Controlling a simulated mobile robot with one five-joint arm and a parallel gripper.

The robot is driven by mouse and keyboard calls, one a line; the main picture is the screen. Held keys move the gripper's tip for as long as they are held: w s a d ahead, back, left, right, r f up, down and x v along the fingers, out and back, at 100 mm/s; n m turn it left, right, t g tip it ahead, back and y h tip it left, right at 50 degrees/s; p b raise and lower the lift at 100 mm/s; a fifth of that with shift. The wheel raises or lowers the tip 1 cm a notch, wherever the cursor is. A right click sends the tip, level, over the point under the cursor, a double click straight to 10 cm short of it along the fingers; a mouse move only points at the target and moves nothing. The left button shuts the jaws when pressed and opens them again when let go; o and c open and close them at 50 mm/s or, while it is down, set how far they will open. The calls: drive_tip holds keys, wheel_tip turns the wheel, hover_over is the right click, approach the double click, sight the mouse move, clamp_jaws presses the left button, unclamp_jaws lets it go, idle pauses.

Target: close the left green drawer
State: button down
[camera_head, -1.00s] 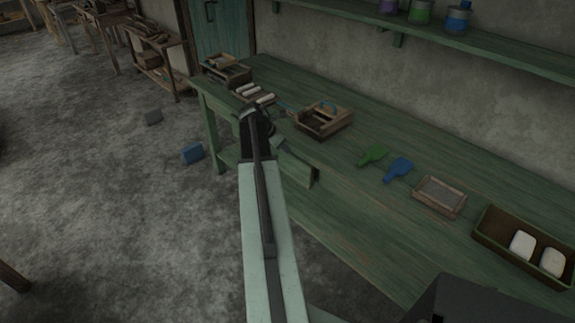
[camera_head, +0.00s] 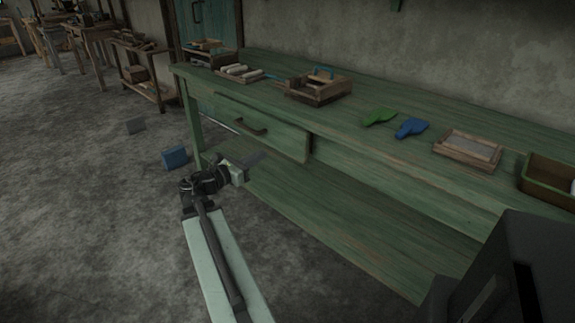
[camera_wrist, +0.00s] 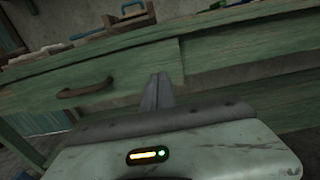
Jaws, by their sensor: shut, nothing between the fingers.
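The left green drawer (camera_head: 262,126) is in the green bench, with a dark curved handle (camera_head: 251,126) on its front. Its front stands out from the bench, and its right edge shows a dark gap, so it is partly open. In the wrist view the drawer front (camera_wrist: 125,73) and its handle (camera_wrist: 86,88) are at the left. My gripper (camera_head: 252,159) is shut and empty. It is in front of and below the drawer, apart from it in the head view. In the wrist view my fingertips (camera_wrist: 159,80) overlap the right part of the drawer front; contact cannot be told.
The bench top (camera_head: 370,143) holds a wooden box (camera_head: 318,90), a green tool (camera_head: 379,117), a blue tool (camera_head: 411,128) and a shallow tray (camera_head: 468,149). A lower shelf (camera_head: 330,221) runs under the bench.

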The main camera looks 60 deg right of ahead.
drive_tip(key=shift+w+a+f, duration=0.1)
drive_tip(key=shift+w+f, duration=0.1)
drive_tip(key=shift+f, duration=0.05)
approach(294, 138)
drive_tip(key=x, duration=0.7)
drive_tip(key=shift+w+f, duration=0.1)
drive_tip(key=shift+f, duration=0.05)
